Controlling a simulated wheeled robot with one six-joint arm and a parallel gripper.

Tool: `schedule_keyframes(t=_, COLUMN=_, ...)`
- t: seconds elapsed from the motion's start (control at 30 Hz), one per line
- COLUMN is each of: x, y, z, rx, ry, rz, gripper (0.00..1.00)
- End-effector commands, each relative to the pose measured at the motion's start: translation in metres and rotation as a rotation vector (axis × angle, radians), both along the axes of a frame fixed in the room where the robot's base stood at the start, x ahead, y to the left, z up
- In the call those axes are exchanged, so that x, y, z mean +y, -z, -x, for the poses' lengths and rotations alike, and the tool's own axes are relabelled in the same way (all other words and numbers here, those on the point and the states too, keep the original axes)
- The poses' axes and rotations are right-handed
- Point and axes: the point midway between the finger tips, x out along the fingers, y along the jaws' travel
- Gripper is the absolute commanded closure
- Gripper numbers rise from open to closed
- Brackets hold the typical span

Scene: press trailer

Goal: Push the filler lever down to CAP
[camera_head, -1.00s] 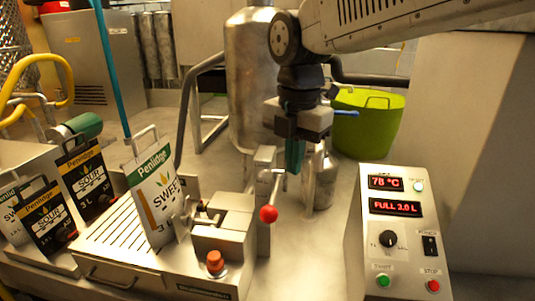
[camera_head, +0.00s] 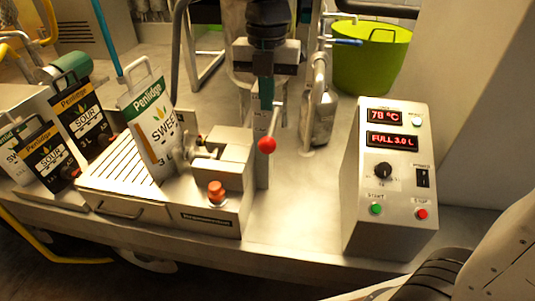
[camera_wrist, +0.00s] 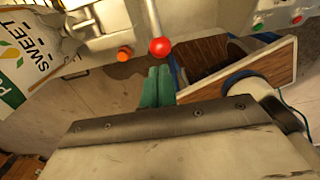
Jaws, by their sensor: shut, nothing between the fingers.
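The filler lever is a thin metal rod with a red ball knob (camera_head: 267,145), on the right side of the filler block (camera_head: 222,160). The knob hangs low, at the rod's lower end. In the wrist view the red knob (camera_wrist: 160,46) is just beyond my fingertips. My gripper (camera_head: 265,97) is shut and empty, its green fingers pointing down just above the knob and close to the rod. Whether they touch the lever cannot be told. In the wrist view the green fingers (camera_wrist: 157,84) are together. A white SWEET pouch (camera_head: 154,130) stands at the filler.
A control box (camera_head: 392,165) reads 78 °C and FULL 3.0 L at the right. An orange-red button (camera_head: 217,190) is on the filler's front. Dark SOUR pouches (camera_head: 84,122) stand left. A green tub (camera_head: 372,60) and a steel canister (camera_head: 319,118) are behind.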

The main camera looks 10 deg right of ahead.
Motion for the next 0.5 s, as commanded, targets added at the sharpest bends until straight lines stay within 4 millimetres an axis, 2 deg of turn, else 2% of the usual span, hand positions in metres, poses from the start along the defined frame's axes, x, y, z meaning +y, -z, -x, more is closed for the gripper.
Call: schedule_keyframes(t=0.5, x=0.000, y=0.027, z=0.000, rx=0.003, ry=0.001, rz=0.001, gripper=1.00)
